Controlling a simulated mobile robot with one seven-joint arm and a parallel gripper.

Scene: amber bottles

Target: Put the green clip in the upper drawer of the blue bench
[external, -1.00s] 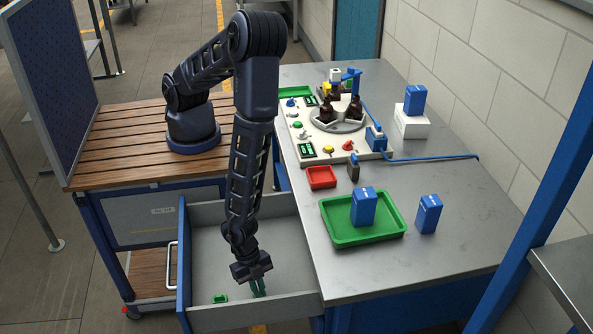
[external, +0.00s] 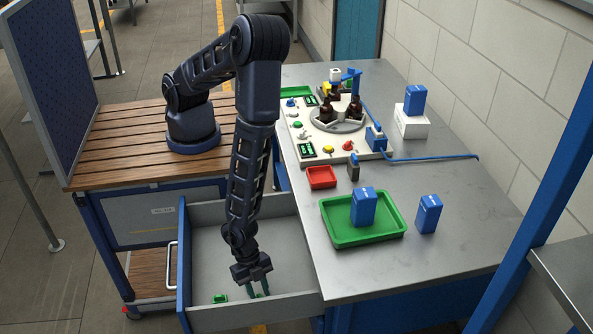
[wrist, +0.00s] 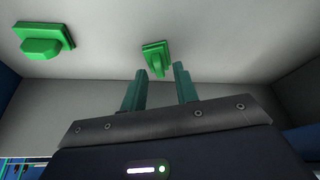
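The open drawer (external: 212,250) of the blue bench (external: 430,270) is pulled out to the left, with a grey inside. My gripper (external: 259,291) points down into it. In the wrist view my gripper (wrist: 160,68) has its two green fingers apart, with nothing held between them. A green clip (wrist: 155,57) lies on the drawer floor just beyond the fingertips. A second green clip (wrist: 41,40) lies farther left and also shows in the external view (external: 220,298). The first clip is hard to make out in the external view behind the fingers.
The bench top holds a green tray (external: 333,236) with a blue box (external: 363,207) in it, another blue box (external: 428,214), a small red tray (external: 321,177) and a panel with amber bottles (external: 355,107). The drawer walls stand close around my gripper.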

